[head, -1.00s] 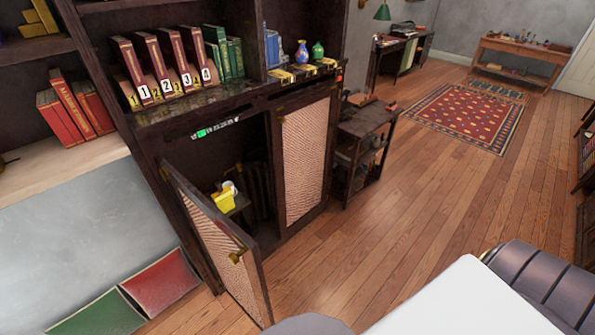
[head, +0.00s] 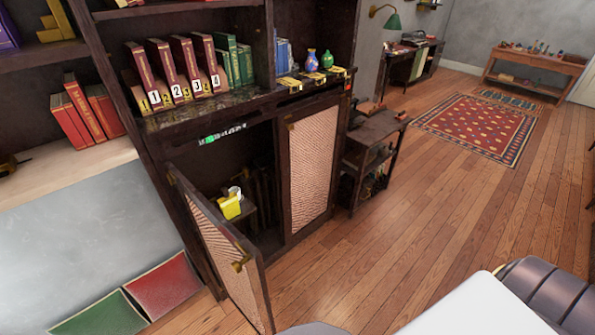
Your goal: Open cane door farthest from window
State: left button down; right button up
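The dark wooden cabinet has two cane-panelled doors in the head view. The left cane door (head: 222,250) stands swung outward, with a brass latch (head: 241,259) on its edge. The right cane door (head: 312,168) is closed flush with the cabinet front. Behind the open door the compartment is dark and holds a yellow object (head: 231,206). No window is in view, so I cannot tell from this which door is farthest from it. Neither of my grippers is in view.
Numbered red books (head: 172,75) and small vases (head: 312,62) stand on the shelves above. A low side shelf (head: 372,150) is right of the cabinet. Red and green panels (head: 163,287) are at lower left. Wooden floor (head: 400,240) is open toward the patterned rug (head: 477,128).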

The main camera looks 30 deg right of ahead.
aim_at(310, 136)
jog(key=i+l, duration=0.1)
jog(key=l, duration=0.25)
jog(key=i+l+z, duration=0.1)
jog(key=l, duration=0.25)
jog(key=i+l, duration=0.15)
jog(key=l, duration=0.25)
jog(key=i+l, duration=0.1)
jog(key=l, duration=0.25)
jog(key=i+l+z, duration=0.1)
jog(key=l, duration=0.25)
